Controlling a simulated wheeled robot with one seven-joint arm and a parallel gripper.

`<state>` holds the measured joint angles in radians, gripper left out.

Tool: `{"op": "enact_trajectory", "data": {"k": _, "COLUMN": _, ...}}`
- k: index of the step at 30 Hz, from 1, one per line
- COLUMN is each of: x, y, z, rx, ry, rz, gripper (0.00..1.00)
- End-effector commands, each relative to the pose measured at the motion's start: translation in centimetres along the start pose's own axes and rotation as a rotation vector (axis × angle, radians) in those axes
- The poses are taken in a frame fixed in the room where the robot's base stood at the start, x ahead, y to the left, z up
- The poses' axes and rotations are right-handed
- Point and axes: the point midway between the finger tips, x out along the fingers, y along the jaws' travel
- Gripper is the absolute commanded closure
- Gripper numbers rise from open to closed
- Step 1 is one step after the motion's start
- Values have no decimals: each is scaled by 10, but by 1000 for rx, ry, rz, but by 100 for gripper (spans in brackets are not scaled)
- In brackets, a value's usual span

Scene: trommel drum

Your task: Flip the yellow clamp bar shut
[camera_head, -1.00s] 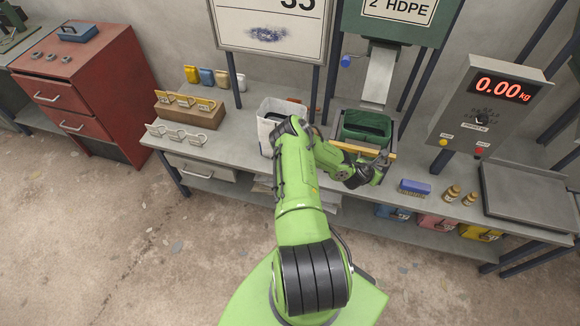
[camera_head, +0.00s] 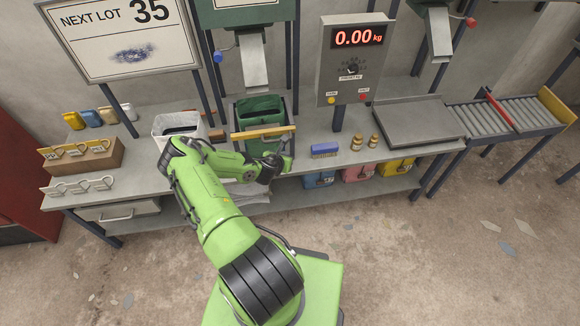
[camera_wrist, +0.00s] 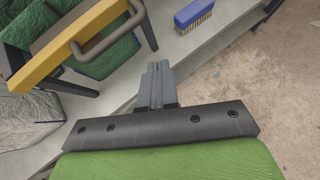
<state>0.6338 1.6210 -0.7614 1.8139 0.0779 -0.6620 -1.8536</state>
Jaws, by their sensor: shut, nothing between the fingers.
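The yellow clamp bar (camera_head: 262,132) lies across the front of a dark frame that holds a green bag (camera_head: 258,108). In the wrist view the yellow bar (camera_wrist: 62,52) runs at the upper left, with a grey-brown loop handle (camera_wrist: 108,38) on it. My gripper (camera_wrist: 157,68) is shut and empty. Its fingertips are below and to the right of the bar and handle in the wrist view, apart from them, over the bench's front edge. In the head view my gripper (camera_head: 284,160) is near the right end of the bar; its fingers are small there.
A scale display (camera_head: 352,60) reads 0.00 kg.

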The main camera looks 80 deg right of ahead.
Motion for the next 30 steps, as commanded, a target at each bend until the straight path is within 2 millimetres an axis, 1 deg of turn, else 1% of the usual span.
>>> {"op": "enact_trajectory", "data": {"k": 1, "x": -10, "y": -2, "z": 2, "rx": 0, "ry": 1, "rz": 1, "gripper": 100}}
{"op": "enact_trajectory", "data": {"k": 6, "x": -41, "y": -15, "z": 4, "rx": 0, "ry": 3, "rz": 1, "gripper": 100}}
{"op": "enact_trajectory", "data": {"k": 9, "x": -58, "y": -22, "z": 5, "rx": 1, "ry": 4, "rz": 1, "gripper": 100}}
{"op": "enact_trajectory", "data": {"k": 12, "x": -70, "y": -26, "z": 5, "rx": 0, "ry": 4, "rz": 2, "gripper": 100}}
{"op": "enact_trajectory", "data": {"k": 16, "x": -75, "y": -28, "z": 5, "rx": 0, "ry": 4, "rz": 3, "gripper": 100}}
{"op": "enact_trajectory", "data": {"k": 30, "x": -74, "y": -28, "z": 4, "rx": 0, "ry": 5, "rz": 3, "gripper": 100}}
